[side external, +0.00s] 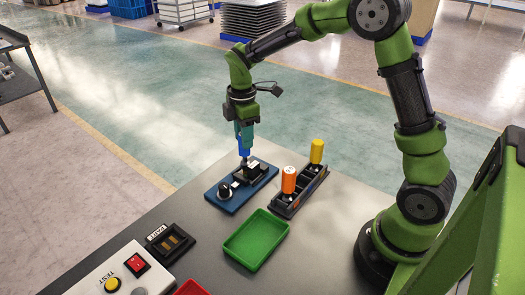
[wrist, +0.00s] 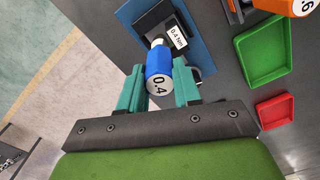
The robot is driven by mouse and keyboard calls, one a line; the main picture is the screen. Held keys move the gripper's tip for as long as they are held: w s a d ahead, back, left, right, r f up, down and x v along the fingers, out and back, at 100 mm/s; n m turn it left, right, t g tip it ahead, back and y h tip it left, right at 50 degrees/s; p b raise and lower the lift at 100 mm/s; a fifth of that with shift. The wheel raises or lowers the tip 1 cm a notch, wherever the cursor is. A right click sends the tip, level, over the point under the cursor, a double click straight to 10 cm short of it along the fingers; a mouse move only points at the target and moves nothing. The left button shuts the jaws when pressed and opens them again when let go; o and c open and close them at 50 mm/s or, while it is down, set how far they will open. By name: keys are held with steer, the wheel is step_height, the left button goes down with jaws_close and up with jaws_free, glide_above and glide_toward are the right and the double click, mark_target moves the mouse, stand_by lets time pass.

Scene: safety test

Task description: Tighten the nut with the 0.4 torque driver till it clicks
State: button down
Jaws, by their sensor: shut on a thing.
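My gripper (side external: 244,127) is shut on the blue 0.4 torque driver (side external: 246,141) and holds it upright, tip down, at the far left part of the blue plate (side external: 226,203). In the wrist view, the teal fingers of my gripper (wrist: 159,88) sit on both sides of the blue driver (wrist: 157,68), and its white end reads 0.4. A label reading 0.4 Nm (wrist: 178,37) is beside it on a dark block. The nut is not visible; I cannot tell whether the driver tip touches it.
A black rack (side external: 283,207) holds an orange driver (side external: 289,180) and a yellow driver (side external: 317,150), right of the plate. A green tray (side external: 255,240), a PART tray (side external: 170,243), a red tray (side external: 190,288) and a TEST box (side external: 106,270) with buttons are nearer.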

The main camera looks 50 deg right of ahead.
steer(key=shift+f, duration=0.75)
steer(key=shift+m, duration=0.3)
steer(key=m, duration=0.3)
steer(key=shift+m, duration=0.4)
steer(key=m, duration=0.4)
steer(key=shift+m, duration=0.4)
steer(key=m, duration=0.4)
steer(key=shift+m, duration=0.4)
steer(key=m, duration=0.4)
steer(key=shift+r, duration=2.55)
